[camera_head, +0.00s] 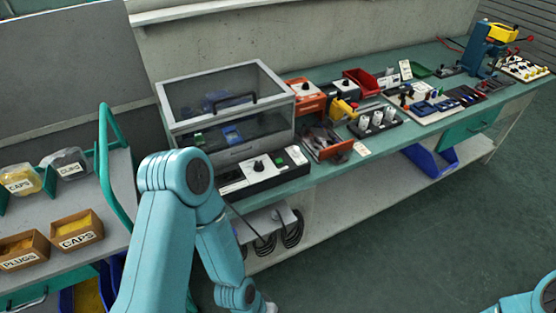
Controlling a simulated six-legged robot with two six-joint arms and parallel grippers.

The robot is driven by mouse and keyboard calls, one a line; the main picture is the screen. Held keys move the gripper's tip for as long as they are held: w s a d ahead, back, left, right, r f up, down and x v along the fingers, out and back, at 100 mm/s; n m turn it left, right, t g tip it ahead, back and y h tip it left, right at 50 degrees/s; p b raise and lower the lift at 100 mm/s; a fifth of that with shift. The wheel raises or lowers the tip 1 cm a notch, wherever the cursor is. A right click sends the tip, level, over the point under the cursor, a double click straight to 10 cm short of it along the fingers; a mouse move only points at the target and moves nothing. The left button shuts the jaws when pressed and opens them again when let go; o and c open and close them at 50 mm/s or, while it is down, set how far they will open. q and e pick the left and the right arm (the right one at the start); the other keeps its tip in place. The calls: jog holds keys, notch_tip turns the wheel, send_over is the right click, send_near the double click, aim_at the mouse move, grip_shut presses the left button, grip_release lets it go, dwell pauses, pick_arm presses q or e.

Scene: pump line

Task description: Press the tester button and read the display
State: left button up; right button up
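A grey tester-like unit with a clear-walled cover (228,108) stands at the left end of the green workbench. Its cover looks closed, with a dark handle on the front. Small green and blue parts show dimly inside. A low white control panel (262,172) sits in front of it, with a black knob, a dark area at its left and a small light block at its right. I cannot make out a button or display reading. My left arm stands in front, partly hiding the panel's left end. My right arm barely shows at bottom right, gripper out of view.
A side table at left holds bins labelled CAPS (77,231) and PLUGS (24,250), beside a teal rail (104,170). Farther along the workbench (330,177) are orange and red boxes, trays and a blue press (484,48). The floor at right is clear.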

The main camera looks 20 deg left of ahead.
pick_arm(q)
grip_shut()
dwell(1.8)
